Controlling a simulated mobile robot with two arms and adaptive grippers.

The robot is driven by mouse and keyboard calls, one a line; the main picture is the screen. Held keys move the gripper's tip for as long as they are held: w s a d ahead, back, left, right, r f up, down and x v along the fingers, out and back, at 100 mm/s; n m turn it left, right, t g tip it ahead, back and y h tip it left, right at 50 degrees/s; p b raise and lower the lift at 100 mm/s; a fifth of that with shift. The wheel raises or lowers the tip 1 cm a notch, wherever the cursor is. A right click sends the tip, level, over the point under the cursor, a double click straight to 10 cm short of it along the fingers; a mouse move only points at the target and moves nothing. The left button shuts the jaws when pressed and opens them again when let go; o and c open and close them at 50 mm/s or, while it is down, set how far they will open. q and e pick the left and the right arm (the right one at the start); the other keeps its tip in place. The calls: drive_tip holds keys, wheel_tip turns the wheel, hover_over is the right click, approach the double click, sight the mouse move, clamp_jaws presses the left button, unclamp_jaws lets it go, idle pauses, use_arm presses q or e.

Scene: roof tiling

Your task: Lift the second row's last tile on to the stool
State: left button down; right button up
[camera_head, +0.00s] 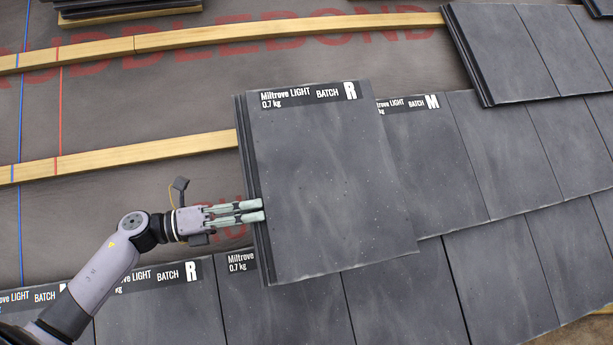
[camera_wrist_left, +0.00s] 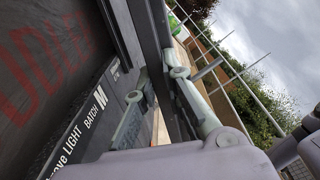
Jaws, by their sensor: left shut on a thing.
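A dark grey tile with a label reading "Miltrove LIGHT 0.7 kg BATCH R" (camera_head: 330,185) is in the middle of the head view. My left gripper (camera_head: 262,211) is shut on its left edge, the fingers pointing right. The tile covers part of a laid tile marked M (camera_head: 440,150) and the tops of tiles in the lower row; the gap under it is hard to judge. In the left wrist view the gripper's fingers (camera_wrist_left: 155,105) are on either side of the dark tile edge (camera_wrist_left: 165,60). No stool is identifiable. My right gripper is not in view.
Wooden battens (camera_head: 290,33) cross the brown underlay (camera_head: 100,110), which is bare at left. Laid tiles (camera_head: 490,280) fill the right and bottom. More tiles (camera_head: 525,55) lie at top right, and a dark stack (camera_head: 125,10) at top left. Scaffold poles (camera_wrist_left: 240,75) show beyond the roof.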

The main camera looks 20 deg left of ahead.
use_arm(q)
drive_tip(key=shift+s+d+r+p, duration=0.8)
drive_tip(key=shift+s+r+p, duration=0.05)
drive_tip(key=shift+s+p, duration=0.4)
drive_tip(key=shift+s+d+r+p, duration=0.8)
drive_tip(key=shift+s+p, duration=0.4)
drive_tip(key=shift+s, duration=0.1)
drive_tip(key=shift+s+d+r+p, duration=0.75)
drive_tip(key=shift+s+r+p, duration=0.1)
drive_tip(key=shift+s+p, duration=0.4)
drive_tip(key=shift+s+d+r+p, duration=0.2)
drive_tip(key=shift+s+d+p, duration=0.1)
drive_tip(key=shift+s, duration=0.15)
drive_tip(key=shift+s+d+r+p, duration=0.15)
drive_tip(key=shift+s+d+p, duration=0.1)
drive_tip(key=shift+s, duration=0.15)
drive_tip(key=shift+w, duration=0.1)
